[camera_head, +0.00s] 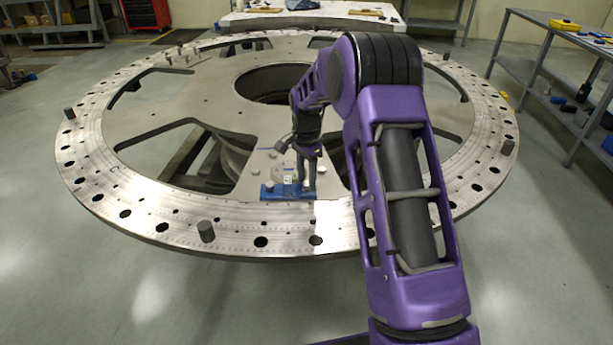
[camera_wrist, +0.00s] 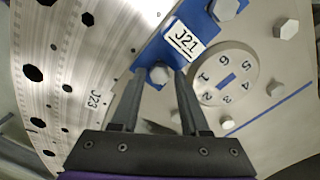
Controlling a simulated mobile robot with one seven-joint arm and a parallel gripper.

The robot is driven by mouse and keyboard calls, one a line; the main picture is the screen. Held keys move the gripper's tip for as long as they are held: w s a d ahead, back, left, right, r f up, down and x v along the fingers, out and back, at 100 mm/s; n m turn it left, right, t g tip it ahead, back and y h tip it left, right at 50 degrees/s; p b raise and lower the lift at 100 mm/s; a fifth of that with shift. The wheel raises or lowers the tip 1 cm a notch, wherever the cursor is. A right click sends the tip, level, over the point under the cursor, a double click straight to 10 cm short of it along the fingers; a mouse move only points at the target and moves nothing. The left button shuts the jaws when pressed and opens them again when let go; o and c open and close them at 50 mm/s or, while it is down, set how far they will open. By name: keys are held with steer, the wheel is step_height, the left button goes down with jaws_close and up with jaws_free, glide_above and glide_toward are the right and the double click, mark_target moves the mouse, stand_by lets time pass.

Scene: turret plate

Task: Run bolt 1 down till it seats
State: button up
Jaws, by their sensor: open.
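In the wrist view my gripper (camera_wrist: 159,80) is open. Its two dark fingers stand on either side of a hex bolt head (camera_wrist: 160,73), with visible gaps. This bolt is at the edge of a blue plate (camera_wrist: 150,50) beside a white label reading J21 (camera_wrist: 184,39). A round numbered dial (camera_wrist: 226,77) lies to the right; I cannot tell from it which bolt is number 1. In the head view my gripper (camera_head: 306,188) is low over the turret plate, near the blue plate (camera_head: 272,192); its fingertips are small there.
The large turret ring (camera_head: 110,185) has several holes and upright pegs, one at the front (camera_head: 206,231). Wide openings cut through the plate.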

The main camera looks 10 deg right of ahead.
steer(key=n, duration=0.4)
steer(key=n+p, duration=0.1)
steer(key=n, duration=1.2)
